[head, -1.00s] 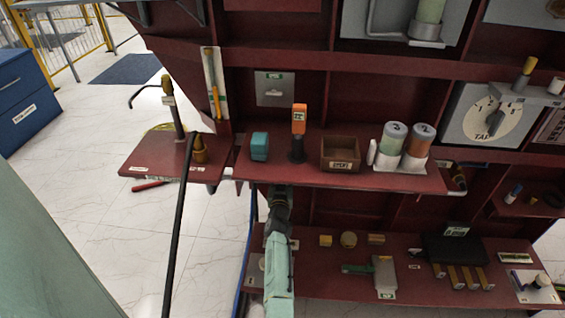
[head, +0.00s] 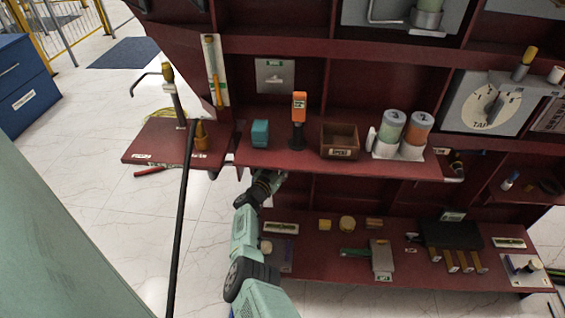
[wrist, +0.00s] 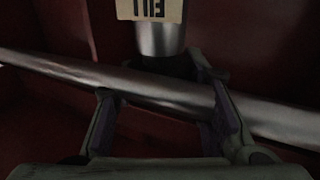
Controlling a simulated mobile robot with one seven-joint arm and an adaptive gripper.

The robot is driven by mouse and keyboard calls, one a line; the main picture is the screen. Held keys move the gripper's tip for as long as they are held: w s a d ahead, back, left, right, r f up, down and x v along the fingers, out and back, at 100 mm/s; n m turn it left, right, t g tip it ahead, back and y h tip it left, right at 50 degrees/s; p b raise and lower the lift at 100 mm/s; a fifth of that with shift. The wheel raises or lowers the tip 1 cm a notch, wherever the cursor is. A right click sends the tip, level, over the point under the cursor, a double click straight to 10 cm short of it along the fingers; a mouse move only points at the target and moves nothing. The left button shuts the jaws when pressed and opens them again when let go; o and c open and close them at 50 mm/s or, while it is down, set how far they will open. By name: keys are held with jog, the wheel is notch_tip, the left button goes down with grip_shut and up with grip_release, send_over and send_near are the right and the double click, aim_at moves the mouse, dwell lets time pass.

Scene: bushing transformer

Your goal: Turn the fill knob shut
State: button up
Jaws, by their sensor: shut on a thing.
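My gripper (wrist: 165,110) shows in the wrist view, with its two fingers apart and something dark held between them. I take that dark piece to be the fill knob; its outline is lost in shadow. Above it is a metal cylinder (wrist: 160,38) with a pale label (wrist: 150,9) that seems to read FILL upside down. A long metal bar (wrist: 60,70) slants across the view, past both fingers. In the head view my gripper reaches under the front left of the middle shelf (head: 285,165), and its fingertips and the knob are hidden there.
A teal block (head: 260,133), an orange-topped device (head: 299,107), an open brown box (head: 339,141) and two canisters stand on the shelf above my gripper. The lower shelf (head: 330,262) holds several small parts. A black pole (head: 182,205) stands to the left.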

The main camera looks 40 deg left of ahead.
dwell(0.3)
jog(key=o, duration=1.2)
jog(key=shift+c, duration=0.2)
jog(key=shift+s, duration=0.4)
jog(key=s+d, duration=0.1)
jog(key=s, duration=1)
jog(key=shift+d, duration=0.4)
jog(key=shift+a, duration=0.1)
